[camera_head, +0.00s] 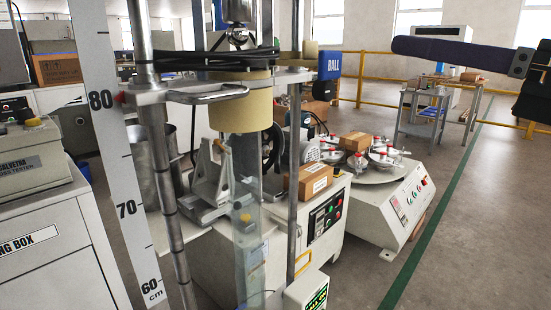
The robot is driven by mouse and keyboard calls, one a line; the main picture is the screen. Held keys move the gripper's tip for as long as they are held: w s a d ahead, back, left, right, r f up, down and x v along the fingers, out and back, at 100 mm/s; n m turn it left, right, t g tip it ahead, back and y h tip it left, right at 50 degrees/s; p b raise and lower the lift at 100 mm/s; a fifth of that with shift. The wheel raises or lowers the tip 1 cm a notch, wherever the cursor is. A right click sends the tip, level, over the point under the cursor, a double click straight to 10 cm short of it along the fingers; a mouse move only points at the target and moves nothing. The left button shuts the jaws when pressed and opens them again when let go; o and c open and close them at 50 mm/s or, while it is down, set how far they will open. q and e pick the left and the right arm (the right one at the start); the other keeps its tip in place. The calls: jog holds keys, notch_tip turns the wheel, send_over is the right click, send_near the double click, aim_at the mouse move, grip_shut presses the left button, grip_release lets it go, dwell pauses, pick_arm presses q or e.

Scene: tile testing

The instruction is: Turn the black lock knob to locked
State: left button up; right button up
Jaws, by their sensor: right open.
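I cannot pick out the black lock knob with certainty. A black wheel-like part (272,147) shows partly behind the clear tube (247,200) of the drop-ball stand. A small red knob (118,97) sits on the stand's grey clamp plate (190,91), beside the ruler. A shiny steel ball (237,36) hangs at the top of the stand, above a cream collar (240,107). My right gripper (541,82) appears as dark parts at the right edge, cut by the frame, open and far from the stand. My left gripper is not in view.
A tall white ruler (115,140) and steel posts (160,170) stand in front. A white machine (50,230) is at left. A cardboard box (314,181) lies on the bench behind. A round-topped machine (400,205) stands right of it. The floor (470,240) at right is clear.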

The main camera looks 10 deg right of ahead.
aim_at(330, 92)
notch_tip(330, 92, down, 6)
jog(key=n+g+b, duration=0.1)
jog(key=n+b, duration=0.1)
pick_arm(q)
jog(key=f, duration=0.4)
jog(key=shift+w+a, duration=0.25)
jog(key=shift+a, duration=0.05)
pick_arm(e)
jog(key=x, duration=1)
jog(key=shift+w+a, duration=0.15)
jog(key=shift+a, duration=0.15)
jog(key=shift+c, duration=0.2)
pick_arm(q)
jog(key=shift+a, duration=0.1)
pick_arm(e)
grip_shut()
